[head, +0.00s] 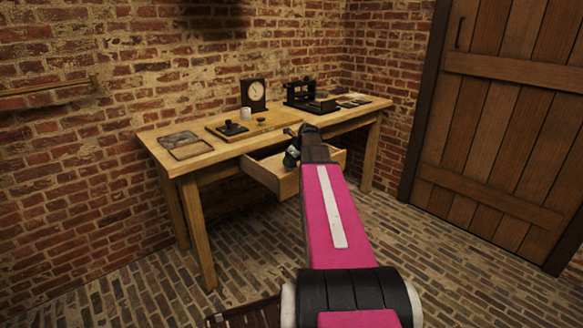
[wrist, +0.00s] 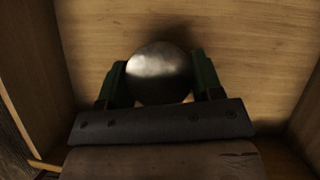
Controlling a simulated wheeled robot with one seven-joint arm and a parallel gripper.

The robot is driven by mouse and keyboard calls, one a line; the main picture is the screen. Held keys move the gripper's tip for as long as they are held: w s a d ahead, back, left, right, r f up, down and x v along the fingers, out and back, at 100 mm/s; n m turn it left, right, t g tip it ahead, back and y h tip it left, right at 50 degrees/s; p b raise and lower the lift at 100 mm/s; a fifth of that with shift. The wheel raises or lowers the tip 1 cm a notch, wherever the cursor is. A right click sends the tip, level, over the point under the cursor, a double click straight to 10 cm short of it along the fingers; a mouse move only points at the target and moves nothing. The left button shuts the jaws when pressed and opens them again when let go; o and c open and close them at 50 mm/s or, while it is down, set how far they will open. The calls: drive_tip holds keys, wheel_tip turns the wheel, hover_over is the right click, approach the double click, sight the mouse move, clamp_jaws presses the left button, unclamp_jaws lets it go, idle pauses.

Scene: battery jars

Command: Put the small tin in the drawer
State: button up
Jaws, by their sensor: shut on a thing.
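The small tin (wrist: 159,74) shows in the wrist view as a round, shiny metal lid. It sits between the two green fingers of my gripper (wrist: 160,78), which is shut on it. Around them in the wrist view are the wooden floor and side walls of the open drawer (wrist: 32,50). In the head view the drawer (head: 265,174) is pulled out from under the workbench, and my gripper (head: 291,156) is at it. My arm covers part of the drawer there. The tin cannot be made out in the head view. I cannot tell whether the tin touches the drawer floor.
The workbench (head: 190,154) stands against the brick wall. A wooden door (head: 500,110) is at right. The drawer floor around the tin looks clear.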

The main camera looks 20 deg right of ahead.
sight(292, 166)
drive_tip(key=shift+f, duration=1.55)
drive_tip(key=shift+f, duration=0.15)
drive_tip(key=o, duration=1)
drive_tip(key=v, duration=1.2)
drive_tip(key=shift+r, duration=0.2)
